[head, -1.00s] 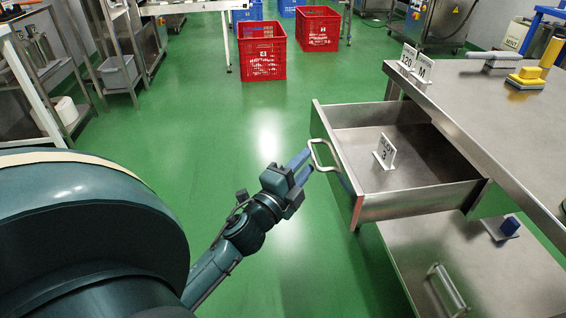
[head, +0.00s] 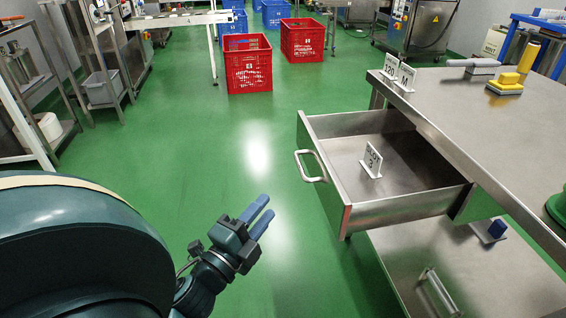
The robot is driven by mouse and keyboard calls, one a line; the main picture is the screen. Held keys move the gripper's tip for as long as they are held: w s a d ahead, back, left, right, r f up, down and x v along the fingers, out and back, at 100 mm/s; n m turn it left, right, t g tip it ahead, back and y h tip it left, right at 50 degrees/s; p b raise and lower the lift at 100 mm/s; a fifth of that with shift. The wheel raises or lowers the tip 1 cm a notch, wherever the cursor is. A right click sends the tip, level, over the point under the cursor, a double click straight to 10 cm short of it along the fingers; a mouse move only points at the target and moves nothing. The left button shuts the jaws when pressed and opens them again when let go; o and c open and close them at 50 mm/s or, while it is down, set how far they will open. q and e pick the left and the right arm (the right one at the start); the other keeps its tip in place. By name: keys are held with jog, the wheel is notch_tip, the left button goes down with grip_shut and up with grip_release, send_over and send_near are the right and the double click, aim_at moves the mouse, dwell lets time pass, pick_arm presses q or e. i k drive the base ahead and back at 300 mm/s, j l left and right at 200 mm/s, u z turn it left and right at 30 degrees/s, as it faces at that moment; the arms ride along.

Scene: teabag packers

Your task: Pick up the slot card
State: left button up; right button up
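The slot card (head: 371,161), a small white upright card marked "SLOT 3", stands inside the open steel drawer (head: 408,215). The drawer's looped handle (head: 311,166) faces left. My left gripper (head: 263,216) is to the left of and below the handle, apart from it, over the green floor. Its two blue fingers are spread with a gap and hold nothing. My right gripper is not in view.
Red crates (head: 248,66) stand on the floor behind. The floor left of the drawer is clear.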

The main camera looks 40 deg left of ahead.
aim_at(371, 163)
jog(key=k+j, duration=0.35)
jog(key=j, duration=0.15)
jog(key=k+j, duration=0.4)
jog(key=j, duration=0.1)
